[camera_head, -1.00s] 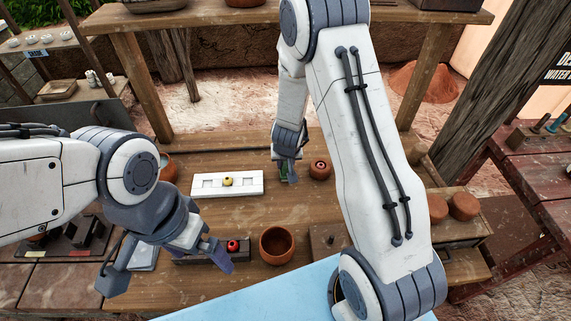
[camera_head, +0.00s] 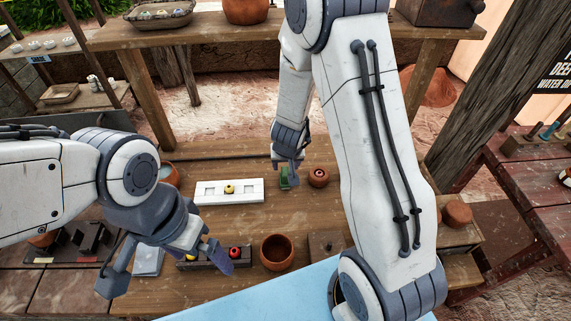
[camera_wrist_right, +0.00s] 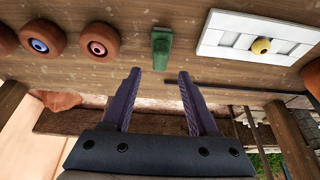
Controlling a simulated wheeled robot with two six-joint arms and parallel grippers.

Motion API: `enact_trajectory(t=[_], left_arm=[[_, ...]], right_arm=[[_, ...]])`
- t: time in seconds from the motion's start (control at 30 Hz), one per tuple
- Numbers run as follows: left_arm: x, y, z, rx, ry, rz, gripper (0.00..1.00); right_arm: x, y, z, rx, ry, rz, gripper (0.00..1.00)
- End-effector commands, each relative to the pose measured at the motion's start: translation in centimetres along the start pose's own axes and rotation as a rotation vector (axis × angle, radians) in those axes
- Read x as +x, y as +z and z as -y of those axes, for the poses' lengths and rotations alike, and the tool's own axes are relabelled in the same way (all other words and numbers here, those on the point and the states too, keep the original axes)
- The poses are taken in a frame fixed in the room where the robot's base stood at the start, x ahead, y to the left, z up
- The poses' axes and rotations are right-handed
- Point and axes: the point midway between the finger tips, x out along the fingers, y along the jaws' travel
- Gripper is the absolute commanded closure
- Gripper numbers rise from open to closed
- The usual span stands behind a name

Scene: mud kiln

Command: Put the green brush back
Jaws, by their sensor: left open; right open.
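The green brush (camera_wrist_right: 161,48) is on the wooden table in the right wrist view, just beyond my fingertips and near the gap between them. In the head view it shows as a small green patch (camera_head: 284,178), partly hidden by my right gripper (camera_head: 291,183). My right gripper is open and empty in the wrist view (camera_wrist_right: 156,78), with the brush not between its fingers.
A white tray (camera_head: 210,195) with a yellow piece lies left of the brush. A clay pot (camera_head: 318,178) with a red centre stands right of it. An empty brown bowl (camera_head: 277,252) stands nearer. A wooden shelf (camera_head: 200,30) spans the back. Bare table lies between tray and bowl.

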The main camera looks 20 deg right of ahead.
Motion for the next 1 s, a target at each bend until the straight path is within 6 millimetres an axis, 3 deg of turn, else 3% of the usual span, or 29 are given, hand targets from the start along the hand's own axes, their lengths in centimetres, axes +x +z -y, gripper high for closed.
enact_trajectory(t=[0.03,0.1,0.33,0.47,0.53,0.6,0.7,0.83,1.0], left_arm=[[-1.2,-0.1,-0.1,0.000,0.000,0.000,0.00],[-1.9,-0.1,-0.1,0.000,0.000,0.000,0.00],[-2.9,-0.1,-0.2,-0.001,0.000,0.000,0.00],[-2.9,-0.1,-0.2,-0.001,0.000,0.000,0.00],[-2.8,-0.1,-0.2,-0.001,0.000,0.000,0.00],[-2.8,-0.1,-0.2,-0.001,0.000,0.000,0.00],[-2.8,-0.1,-0.2,-0.001,0.000,0.000,0.00],[-2.8,-0.1,-0.2,-0.001,0.000,0.000,0.00],[-2.8,-0.1,-0.2,-0.001,0.000,0.000,0.00]], right_arm=[[-1.7,-0.3,0.1,-0.002,-0.001,-0.002,0.41],[-2.8,-0.2,0.0,-0.001,-0.001,0.000,0.41],[-5.0,0.0,0.5,-0.009,-0.011,0.000,0.41],[-8.1,1.0,4.5,-0.093,-0.117,0.021,0.41],[-11.4,2.7,8.1,-0.189,-0.211,0.054,0.41],[-15.5,5.7,11.0,-0.311,-0.299,0.109,0.41],[-21.1,10.8,12.7,-0.499,-0.369,0.200,0.41],[-26.2,16.1,11.2,-0.707,-0.363,0.291,0.41],[-29.2,19.1,8.0,-0.855,-0.297,0.339,0.41]])
